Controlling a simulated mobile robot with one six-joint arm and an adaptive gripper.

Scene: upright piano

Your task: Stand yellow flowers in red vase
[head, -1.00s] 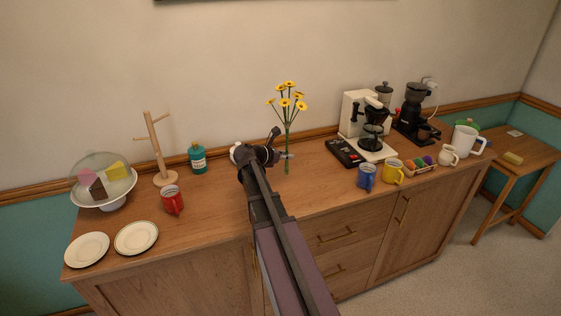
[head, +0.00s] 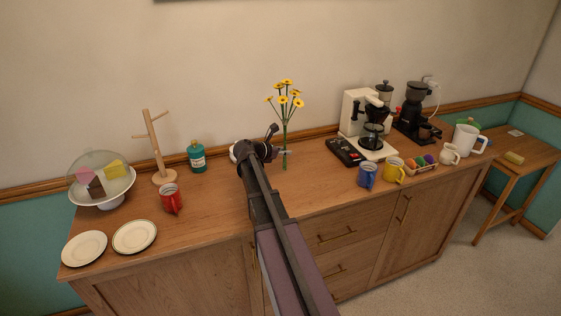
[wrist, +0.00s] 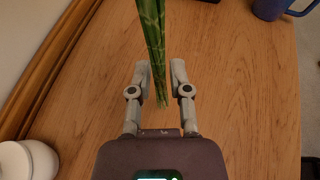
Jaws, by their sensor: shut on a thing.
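The yellow flowers (head: 285,98) are a small upright bunch on green stems, above the middle of the wooden cabinet. My gripper (head: 284,153) is shut on the lower stems. In the wrist view, the green stems (wrist: 152,45) pass between the two fingers of my gripper (wrist: 160,72), with the cut ends just inside them. The stem ends appear above the wooden top, but the exact gap is hard to tell.
Right are a coffee maker (head: 354,112), blue mug (head: 367,176) and yellow mug (head: 394,171). The wood around my gripper is clear.

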